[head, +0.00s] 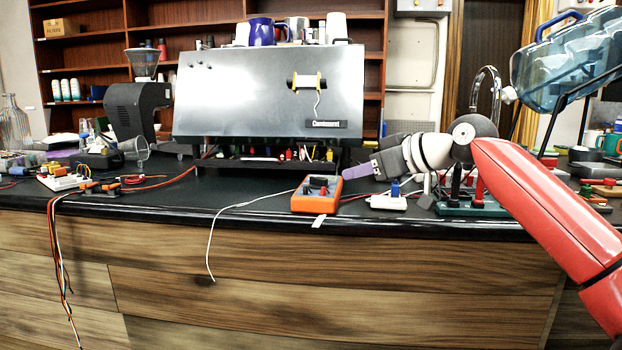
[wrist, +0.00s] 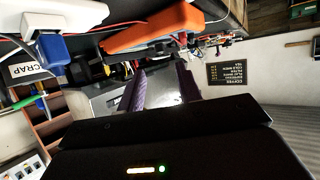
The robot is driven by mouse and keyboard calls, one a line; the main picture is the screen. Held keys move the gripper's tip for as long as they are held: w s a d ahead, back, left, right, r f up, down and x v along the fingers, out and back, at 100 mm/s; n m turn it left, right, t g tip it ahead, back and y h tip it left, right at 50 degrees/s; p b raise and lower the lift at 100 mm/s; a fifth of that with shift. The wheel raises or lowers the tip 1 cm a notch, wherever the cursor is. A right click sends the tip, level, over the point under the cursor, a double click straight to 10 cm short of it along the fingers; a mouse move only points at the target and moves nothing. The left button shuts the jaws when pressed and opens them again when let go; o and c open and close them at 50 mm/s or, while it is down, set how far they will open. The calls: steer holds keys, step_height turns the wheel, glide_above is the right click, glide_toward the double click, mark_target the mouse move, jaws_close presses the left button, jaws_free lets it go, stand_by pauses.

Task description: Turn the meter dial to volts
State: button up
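The orange meter (head: 316,196) lies on the dark counter near its front edge, its dark face tilted up. The dial and its setting are too small to read in the head view. In the wrist view the meter (wrist: 152,28) shows from its orange side at the top, and its dial is hidden. My gripper (head: 349,172) is just right of the meter and slightly above it, with purple fingers pointing left toward it. In the wrist view my gripper (wrist: 160,84) has its two purple fingers apart, with nothing seen between them.
A white block with a blue part (head: 388,199) sits close right of the meter. A brewer with a steel panel (head: 250,95) stands behind. A white cable (head: 214,235) hangs over the counter edge. A green board (head: 470,207) lies right, below my arm.

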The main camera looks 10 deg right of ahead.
mark_target(327, 180)
steer(key=x, duration=0.7)
steer(key=shift+w+a, duration=0.15)
steer(key=shift+w, duration=0.05)
jaws_close()
